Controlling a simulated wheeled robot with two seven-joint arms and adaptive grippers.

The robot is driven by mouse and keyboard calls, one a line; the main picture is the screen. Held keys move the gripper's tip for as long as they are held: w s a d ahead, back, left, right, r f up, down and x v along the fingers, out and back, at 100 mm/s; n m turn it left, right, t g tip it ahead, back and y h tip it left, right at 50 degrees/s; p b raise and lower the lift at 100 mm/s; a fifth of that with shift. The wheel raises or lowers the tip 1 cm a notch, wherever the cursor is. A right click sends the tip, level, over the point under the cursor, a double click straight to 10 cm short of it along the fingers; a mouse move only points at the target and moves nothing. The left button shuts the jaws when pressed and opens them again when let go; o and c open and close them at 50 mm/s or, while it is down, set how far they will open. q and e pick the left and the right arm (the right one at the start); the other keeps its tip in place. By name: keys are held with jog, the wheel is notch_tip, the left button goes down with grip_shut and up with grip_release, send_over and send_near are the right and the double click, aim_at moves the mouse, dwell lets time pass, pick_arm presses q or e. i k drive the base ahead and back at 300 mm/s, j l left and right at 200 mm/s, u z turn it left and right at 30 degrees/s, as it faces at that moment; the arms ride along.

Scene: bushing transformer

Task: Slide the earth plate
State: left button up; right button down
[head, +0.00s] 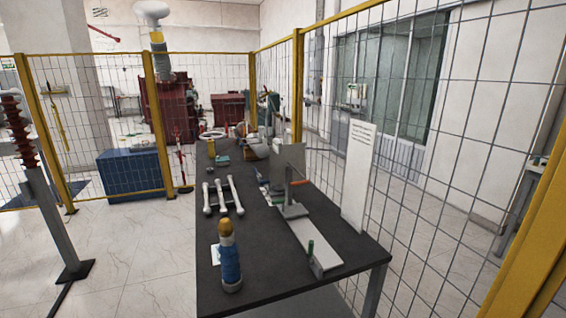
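A long white base plate (318,243) lies along the right side of the dark table. No part is labelled legibly, so I cannot tell for certain which is the earth plate. Neither of my grippers is in view.
The table (270,283) also holds a blue-wrapped bushing (230,265), several white rods (221,197) and clutter at the far end. A white printed board (358,178) stands at the right edge. Yellow-framed mesh fencing (297,85) runs close behind; open floor (140,255) lies left.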

aim_at(281, 172)
jog(key=i+j+z, duration=0.25)
jog(key=j+z, duration=0.2)
jog(key=i+j+z, duration=0.25)
jog(key=j, duration=0.15)
jog(key=j+z, duration=0.25)
jog(key=k+j, duration=0.05)
jog(key=j, duration=0.05)
